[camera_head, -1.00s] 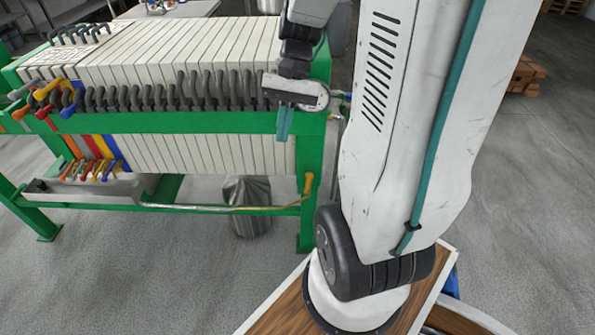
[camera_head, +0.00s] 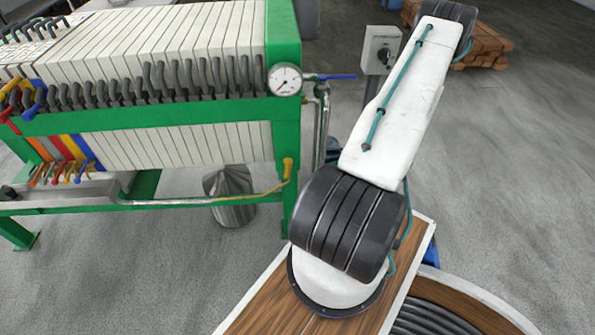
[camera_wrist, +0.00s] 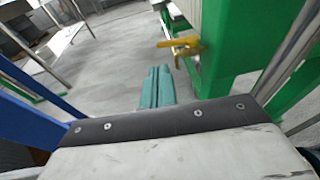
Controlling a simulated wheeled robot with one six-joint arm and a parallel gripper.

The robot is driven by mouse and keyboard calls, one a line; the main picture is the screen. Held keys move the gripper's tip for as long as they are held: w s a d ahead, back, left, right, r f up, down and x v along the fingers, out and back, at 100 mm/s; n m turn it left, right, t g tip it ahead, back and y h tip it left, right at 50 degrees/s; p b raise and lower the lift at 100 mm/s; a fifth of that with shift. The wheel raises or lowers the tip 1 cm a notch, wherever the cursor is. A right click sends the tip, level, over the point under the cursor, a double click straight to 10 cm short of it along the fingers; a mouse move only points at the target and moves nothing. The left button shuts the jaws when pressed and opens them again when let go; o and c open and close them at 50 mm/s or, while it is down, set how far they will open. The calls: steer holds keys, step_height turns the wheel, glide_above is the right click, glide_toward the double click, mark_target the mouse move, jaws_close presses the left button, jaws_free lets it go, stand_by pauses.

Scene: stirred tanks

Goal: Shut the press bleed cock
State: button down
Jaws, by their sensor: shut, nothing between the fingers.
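A yellow-handled cock (camera_head: 288,168) is at the right end of a thin pipe, on the green press's near leg. A yellow handle on a green post also shows in the wrist view (camera_wrist: 180,43), right of and beyond my fingertips. A blue lever (camera_head: 338,77) sticks out to the right beside the press's gauge (camera_head: 285,80), roughly level. No label shows which one is the bleed cock. My gripper (camera_wrist: 157,75) has its teal fingers together, empty, apart from the yellow handle. It is out of sight in the head view.
The filter press (camera_head: 160,120) fills the left, with several coloured levers at its far left end. A metal bucket (camera_head: 232,200) stands under it. A grey switch box (camera_head: 381,50) stands behind my arm. Floor to the right is open, with brown blocks (camera_head: 485,45) at the back.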

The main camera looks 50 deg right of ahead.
mark_target(287, 170)
steer(key=w+a+f, duration=0.2)
steer(key=w+a, duration=0.1)
steer(key=w, duration=0.2)
steer(key=w+a+f+m+t, duration=0.1)
steer(key=w+a+f, duration=0.1)
steer(key=w, duration=0.4)
steer(key=shift+w+a+f+h, duration=0.2)
steer(key=shift+a+h, duration=0.2)
steer(key=shift+a, duration=0.15)
